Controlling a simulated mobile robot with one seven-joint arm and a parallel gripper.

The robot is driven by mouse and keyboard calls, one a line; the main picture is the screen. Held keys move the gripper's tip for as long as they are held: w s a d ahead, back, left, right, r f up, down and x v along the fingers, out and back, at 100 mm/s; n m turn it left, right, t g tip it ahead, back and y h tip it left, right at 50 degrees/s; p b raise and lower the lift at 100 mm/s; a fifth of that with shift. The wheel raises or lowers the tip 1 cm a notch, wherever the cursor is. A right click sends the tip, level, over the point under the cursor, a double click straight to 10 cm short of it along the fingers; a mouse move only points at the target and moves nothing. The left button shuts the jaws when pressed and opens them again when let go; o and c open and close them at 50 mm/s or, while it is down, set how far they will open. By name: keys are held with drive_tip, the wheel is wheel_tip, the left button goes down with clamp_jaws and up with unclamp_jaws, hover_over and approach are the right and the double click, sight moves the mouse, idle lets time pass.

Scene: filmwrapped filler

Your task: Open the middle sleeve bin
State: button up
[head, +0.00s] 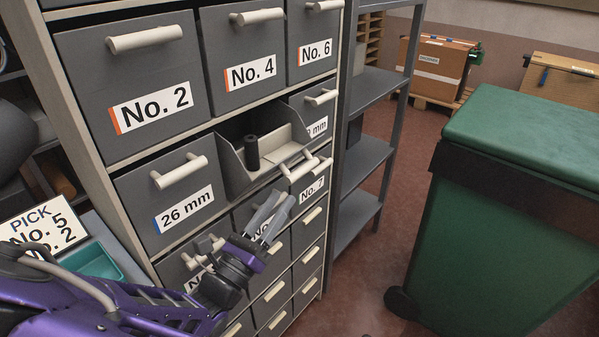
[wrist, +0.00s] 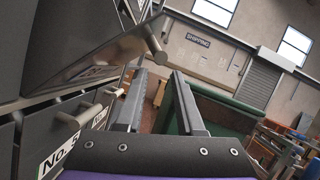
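The middle sleeve bin (head: 277,146) stands pulled out of the grey cabinet, between the shut 26 mm bin (head: 178,192) and another shut bin marked mm (head: 316,118). Its top is open and shows a pale inside with a black cylinder (head: 252,153) standing in it. Its front face is turned away in the head view. In the wrist view a pulled-out bin (wrist: 95,55) with a pale handle (wrist: 156,42) hangs at upper left. My gripper (head: 281,201) is below and in front of the open bin. It is open and empty, fingers apart in the wrist view (wrist: 159,74).
Bins No. 2 (head: 135,85), No. 4 (head: 247,58) and No. 6 (head: 315,40) are shut above. More shut drawers with pale handles lie below. A green wheeled container (head: 500,220) stands at right, with clear red floor between. A PICK sign (head: 42,225) is at left.

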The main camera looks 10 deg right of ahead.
sight(300, 168)
drive_tip(key=x, duration=0.8)
drive_tip(key=shift+w+d, duration=0.2)
drive_tip(key=shift+d, duration=0.05)
drive_tip(key=shift+r, duration=0.1)
clamp_jaws()
idle(0.9)
